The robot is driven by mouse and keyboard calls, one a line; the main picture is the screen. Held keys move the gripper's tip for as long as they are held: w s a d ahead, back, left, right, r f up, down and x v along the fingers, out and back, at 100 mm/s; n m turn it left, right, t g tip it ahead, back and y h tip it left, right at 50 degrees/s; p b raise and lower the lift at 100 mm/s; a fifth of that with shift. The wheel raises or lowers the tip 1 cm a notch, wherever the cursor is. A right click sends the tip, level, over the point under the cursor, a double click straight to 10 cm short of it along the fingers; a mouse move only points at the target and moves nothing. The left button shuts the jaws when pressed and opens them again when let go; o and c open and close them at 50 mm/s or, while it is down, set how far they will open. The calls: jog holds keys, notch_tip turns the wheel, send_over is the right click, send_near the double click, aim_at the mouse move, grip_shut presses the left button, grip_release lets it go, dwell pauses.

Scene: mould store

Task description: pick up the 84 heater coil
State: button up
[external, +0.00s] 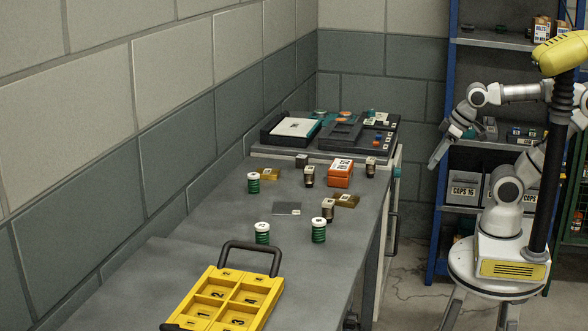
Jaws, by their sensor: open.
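Several small labelled parts stand on the grey workbench (225,215). Three are green ribbed cylinders with white tops: one at the back left (253,185), one at the front (262,235) and one to its right (319,233). Three are brown cylinders with pale tops: one left of the orange box (309,178), one right of it (370,168) and one nearer the middle (328,211). I cannot read an 84 on any of them, so I cannot tell which is the heater coil. My gripper (436,158) is open and empty, right of the bench and apart from every part.
A yellow numbered tray (208,287) with a black handle lies at the front. An orange labelled box (340,180), brass-coloured pieces (270,174) and a flat grey plate (287,209) are on the bench. Dark equipment (340,134) fills the far end. Blue shelving (449,100) stands behind my arm.

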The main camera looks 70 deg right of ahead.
jog(key=shift+o, duration=0.3)
jog(key=shift+o, duration=1.4)
jog(key=m+g+y+p, duration=0.5)
jog(key=m+y+p, duration=0.5)
jog(key=m+y, duration=0.65)
send_near(328, 201)
jog(key=a+h+b, duration=0.1)
jog(key=a+m+h+b, duration=0.1)
jog(key=a+m+h, duration=0.1)
jog(key=a, duration=0.1)
jog(key=shift+w+a+f+b, duration=0.1)
jog(key=shift+w+b, duration=0.2)
jog(key=shift+b, duration=0.1)
jog(key=shift+s+r+b+x, duration=0.15)
jog(key=shift+b+x, duration=0.3)
jog(key=shift+x, duration=1.05)
jog(key=shift+s+r+b+x, duration=0.15)
jog(key=shift+b+x, duration=0.25)
jog(key=shift+x, duration=1.05)
